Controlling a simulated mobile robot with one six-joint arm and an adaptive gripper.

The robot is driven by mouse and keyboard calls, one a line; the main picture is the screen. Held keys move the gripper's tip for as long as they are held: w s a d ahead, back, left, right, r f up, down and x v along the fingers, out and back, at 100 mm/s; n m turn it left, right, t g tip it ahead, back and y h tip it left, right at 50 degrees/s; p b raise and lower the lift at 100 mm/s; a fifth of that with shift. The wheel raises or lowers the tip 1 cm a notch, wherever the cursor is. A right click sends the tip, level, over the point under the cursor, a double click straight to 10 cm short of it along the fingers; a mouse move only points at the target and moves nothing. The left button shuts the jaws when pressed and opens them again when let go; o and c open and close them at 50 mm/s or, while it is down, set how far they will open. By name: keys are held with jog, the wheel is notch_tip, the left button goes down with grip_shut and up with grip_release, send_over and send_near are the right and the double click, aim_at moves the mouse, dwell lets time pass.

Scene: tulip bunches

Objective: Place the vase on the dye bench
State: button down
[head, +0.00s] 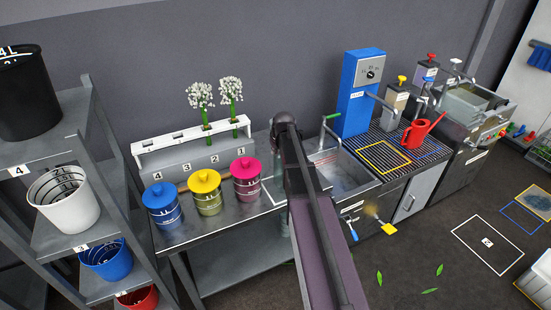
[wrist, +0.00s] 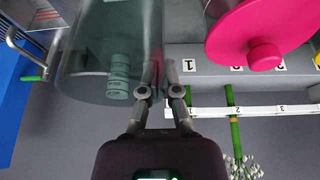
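The vase (wrist: 95,55) is clear, grey-tinted glass and fills the upper left of the wrist view. Small pale green marks show on or through it. My gripper (wrist: 160,72) has its two fingers close together at the vase's right edge, one seen through the glass and one outside, so it appears to pinch the wall. In the head view my arm hides the gripper and most of the vase. The steel dye bench (head: 205,232) carries blue (head: 162,205), yellow (head: 206,192) and pink (head: 246,180) lidded canisters. A white outline is partly visible at its right end.
A numbered white rack (head: 165,145) with two white flower stems stands behind the canisters. The pink lid (wrist: 250,35) is close beside the gripper in the wrist view. A sink (head: 345,172) adjoins on the right. A bucket shelf (head: 80,140) stands left.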

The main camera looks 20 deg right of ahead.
jog(key=shift+f+b, duration=1.2)
jog(key=shift+f, duration=0.35)
jog(key=c, duration=0.8)
grip_release()
jog(key=shift+r, duration=0.2)
jog(key=p+v, duration=1.1)
jog(key=v, duration=0.1)
jog(key=s+a+f+g, duration=0.1)
jog(key=s+a+g, duration=0.3)
jog(key=s+a, duration=1.6)
jog(key=shift+s+a+f+g, duration=0.15)
jog(key=shift+s+a+g, duration=0.15)
jog(key=shift+s+a, duration=0.1)
